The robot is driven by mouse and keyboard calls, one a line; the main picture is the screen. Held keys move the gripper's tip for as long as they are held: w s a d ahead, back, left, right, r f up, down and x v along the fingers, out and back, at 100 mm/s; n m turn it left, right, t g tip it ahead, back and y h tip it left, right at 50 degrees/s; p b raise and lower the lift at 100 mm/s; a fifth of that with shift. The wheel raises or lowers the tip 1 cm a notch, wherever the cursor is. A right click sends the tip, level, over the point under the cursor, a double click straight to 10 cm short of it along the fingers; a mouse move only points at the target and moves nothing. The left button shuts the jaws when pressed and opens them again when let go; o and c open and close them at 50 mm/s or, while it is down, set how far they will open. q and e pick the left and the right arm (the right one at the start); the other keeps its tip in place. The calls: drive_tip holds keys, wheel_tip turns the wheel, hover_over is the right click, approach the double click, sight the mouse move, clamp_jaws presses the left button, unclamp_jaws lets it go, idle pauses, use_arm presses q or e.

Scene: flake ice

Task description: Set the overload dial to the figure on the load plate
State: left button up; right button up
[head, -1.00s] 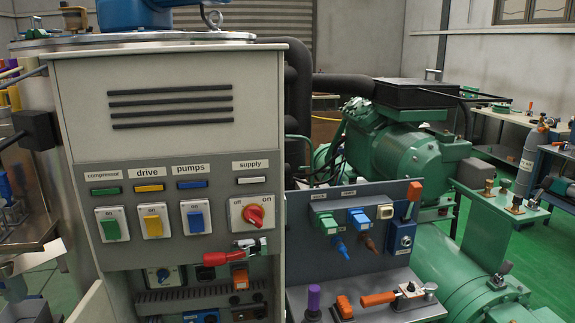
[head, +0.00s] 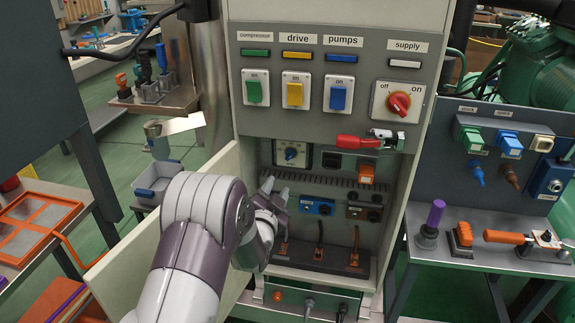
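A dial with a blue knob on a pale scale (head: 291,153) sits at the upper left inside the open lower bay of the grey control cabinet (head: 320,117). A blue module with small round controls (head: 318,207) sits lower in the bay. Which of these is the overload dial I cannot tell for sure; their markings are too small to read. No load plate with a readable figure shows. My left gripper (head: 275,189) is at the bay's left side, below the dial and left of the blue module, fingers pointing up, slightly apart and empty. My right gripper is out of view.
A red-handled lever (head: 360,141) crosses the bay's top edge. A pale open door panel (head: 150,235) stands left of the bay, behind my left arm. A red supply switch (head: 399,104) is above. A bench with handled tools (head: 480,255) stands at right.

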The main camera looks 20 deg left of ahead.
sight(288, 160)
use_arm(q)
drive_tip(key=x, duration=0.6)
drive_tip(key=p+x, duration=0.1)
drive_tip(key=x, duration=0.5)
drive_tip(key=shift+w+r, duration=0.2)
drive_tip(key=shift+w, duration=0.2)
clamp_jaws()
